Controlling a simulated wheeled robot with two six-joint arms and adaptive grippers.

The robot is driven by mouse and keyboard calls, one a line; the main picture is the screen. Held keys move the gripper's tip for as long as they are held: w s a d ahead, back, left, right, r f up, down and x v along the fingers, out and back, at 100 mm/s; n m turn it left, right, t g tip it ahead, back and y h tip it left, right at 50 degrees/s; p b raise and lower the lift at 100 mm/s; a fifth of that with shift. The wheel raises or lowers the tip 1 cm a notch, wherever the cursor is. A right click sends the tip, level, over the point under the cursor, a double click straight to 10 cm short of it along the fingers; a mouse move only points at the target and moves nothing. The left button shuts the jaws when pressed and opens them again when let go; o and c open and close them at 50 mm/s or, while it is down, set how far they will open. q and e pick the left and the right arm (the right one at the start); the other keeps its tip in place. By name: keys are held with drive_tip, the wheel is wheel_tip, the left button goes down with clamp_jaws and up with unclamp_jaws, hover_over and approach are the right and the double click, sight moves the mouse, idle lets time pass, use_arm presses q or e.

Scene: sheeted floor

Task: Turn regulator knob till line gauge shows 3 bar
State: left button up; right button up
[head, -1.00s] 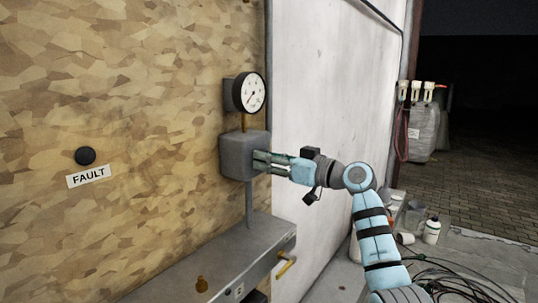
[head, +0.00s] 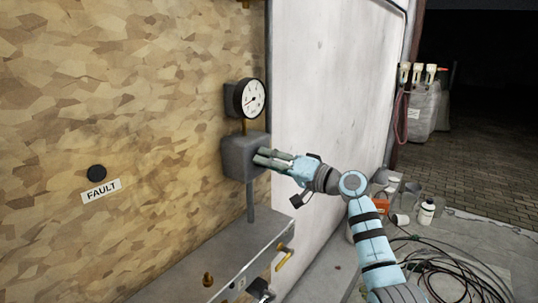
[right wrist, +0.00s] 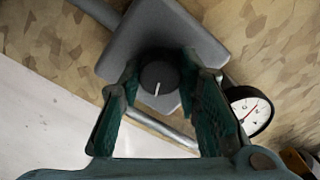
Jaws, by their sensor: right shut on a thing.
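The regulator is a grey box (head: 238,158) on the chipboard panel, with a pipe above and below. Its dark round knob (right wrist: 158,78) with a white mark shows in the right wrist view. My right gripper (head: 262,156) is at the box's right face. In the right wrist view its green-padded fingers (right wrist: 160,80) stand on both sides of the knob, shut on it. The line gauge (head: 250,98) is a round white dial above the box. It also shows in the right wrist view (right wrist: 248,112) with a red needle; its figures are too small to read. My left gripper is out of view.
A FAULT label (head: 100,191) sits under a black button (head: 96,173) on the panel. A grey ledge (head: 215,262) with brass fittings runs below the box. Cables (head: 440,268) and containers (head: 426,212) lie on the floor at right.

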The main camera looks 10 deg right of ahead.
drive_tip(key=shift+m+p, duration=0.45)
drive_tip(key=shift+m, duration=0.25)
drive_tip(key=o, duration=1.1)
drive_tip(key=shift+o, duration=0.2)
drive_tip(key=v, duration=1.2)
